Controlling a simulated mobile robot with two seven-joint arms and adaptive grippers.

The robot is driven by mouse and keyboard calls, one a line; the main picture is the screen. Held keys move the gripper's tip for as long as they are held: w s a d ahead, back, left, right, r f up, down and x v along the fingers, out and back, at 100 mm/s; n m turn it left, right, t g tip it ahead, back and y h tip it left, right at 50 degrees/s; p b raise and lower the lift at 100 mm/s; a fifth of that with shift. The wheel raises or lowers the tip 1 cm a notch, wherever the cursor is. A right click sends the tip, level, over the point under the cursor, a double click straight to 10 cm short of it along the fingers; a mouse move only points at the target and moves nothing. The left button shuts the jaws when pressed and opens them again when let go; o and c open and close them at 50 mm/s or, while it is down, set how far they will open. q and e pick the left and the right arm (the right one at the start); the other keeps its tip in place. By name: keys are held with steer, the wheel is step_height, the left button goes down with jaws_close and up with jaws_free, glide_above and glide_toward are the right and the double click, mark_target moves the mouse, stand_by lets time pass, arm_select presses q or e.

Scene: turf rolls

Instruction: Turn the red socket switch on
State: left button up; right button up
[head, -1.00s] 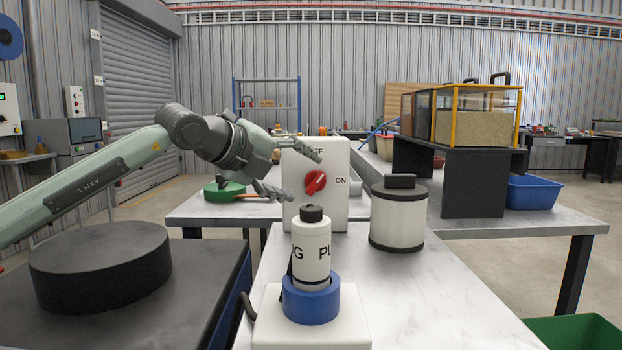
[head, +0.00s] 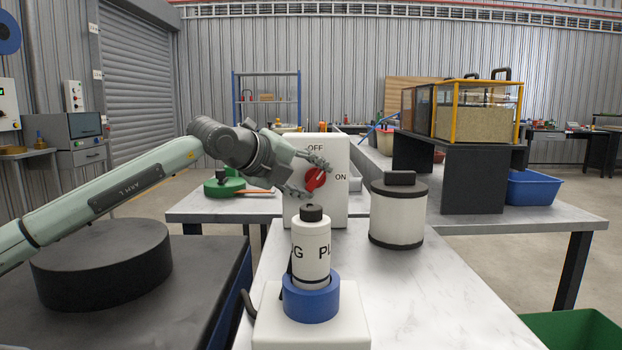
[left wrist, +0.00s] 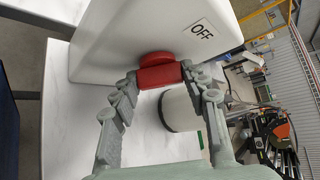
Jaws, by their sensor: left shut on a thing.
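The red socket switch (head: 316,179) is a round knob on the front of a white box (head: 321,210). OFF is printed above the knob and ON to its right. In the head view the knob's handle tilts towards the upper right. My left gripper (head: 313,178) is at the knob, with one finger above it and one below. In the left wrist view the fingers are closed on the sides of the red handle (left wrist: 160,77). A white plug (head: 311,262) stands upright in a blue ring (head: 311,299) in front of the box. My right gripper is not in view.
A white canister with a black lid (head: 397,211) stands right of the box on the marble table (head: 440,305). A black round block (head: 101,265) lies at the left under my arm. A green bin (head: 570,331) is at the lower right.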

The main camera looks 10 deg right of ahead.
arm_select(q)
steer(key=shift+c, duration=0.7)
